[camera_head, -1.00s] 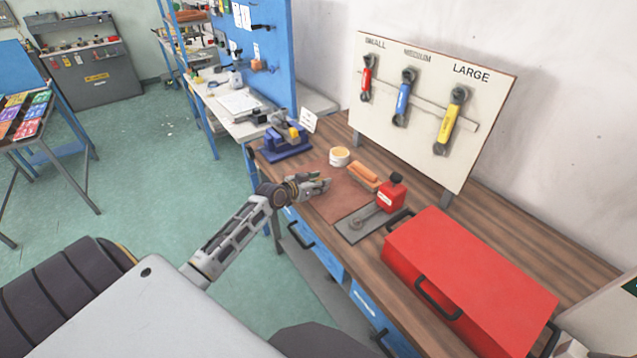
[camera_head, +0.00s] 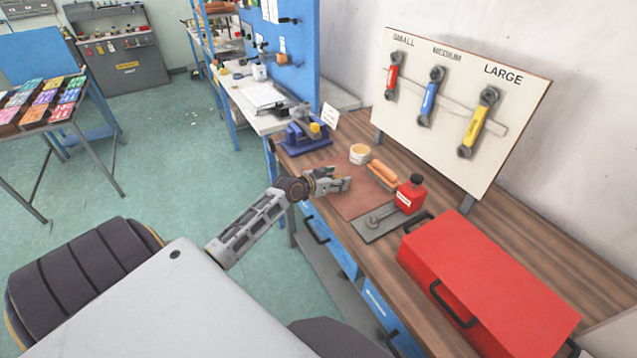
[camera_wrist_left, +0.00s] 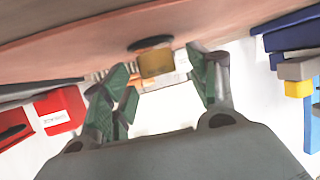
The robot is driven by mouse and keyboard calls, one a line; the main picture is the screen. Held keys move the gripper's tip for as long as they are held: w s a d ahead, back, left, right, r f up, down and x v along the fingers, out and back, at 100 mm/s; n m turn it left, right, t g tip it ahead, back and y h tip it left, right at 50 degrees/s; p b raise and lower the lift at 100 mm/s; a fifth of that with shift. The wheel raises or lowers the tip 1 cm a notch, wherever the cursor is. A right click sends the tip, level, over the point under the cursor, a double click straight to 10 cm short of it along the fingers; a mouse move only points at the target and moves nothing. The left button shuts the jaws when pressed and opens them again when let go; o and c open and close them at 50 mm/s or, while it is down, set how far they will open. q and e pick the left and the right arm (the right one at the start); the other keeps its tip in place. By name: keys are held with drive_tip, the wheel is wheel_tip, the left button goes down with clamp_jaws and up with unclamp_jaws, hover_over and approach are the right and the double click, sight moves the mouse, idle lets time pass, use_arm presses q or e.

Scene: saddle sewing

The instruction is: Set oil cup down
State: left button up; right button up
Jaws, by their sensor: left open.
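A small white cup with yellowish contents (camera_head: 360,154) stands upright on the wooden workbench, at the far edge of the brown mat (camera_head: 348,199). My left gripper (camera_head: 345,181) is low over the mat, in front of the cup and apart from it. In the left wrist view, which shows the bench upside down, its fingers (camera_wrist_left: 163,92) are spread with nothing between them. A tan shape (camera_wrist_left: 156,62) shows beyond the fingers; it is probably the cup. A red oil can with a dark cap (camera_head: 409,195) stands to the right. My right gripper is out of view.
An orange-brown brush or block (camera_head: 382,173) lies right of the cup. A grey plate with a round part (camera_head: 380,223) lies near the bench's front. A blue clamp (camera_head: 305,137) stands left, a large red toolbox (camera_head: 490,280) right, and a wrench board (camera_head: 455,110) behind.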

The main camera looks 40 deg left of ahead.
use_arm(q)
drive_tip(key=v, duration=1.1)
drive_tip(key=shift+s, duration=0.2)
idle(0.4)
idle(0.5)
drive_tip(key=shift+s, duration=0.1)
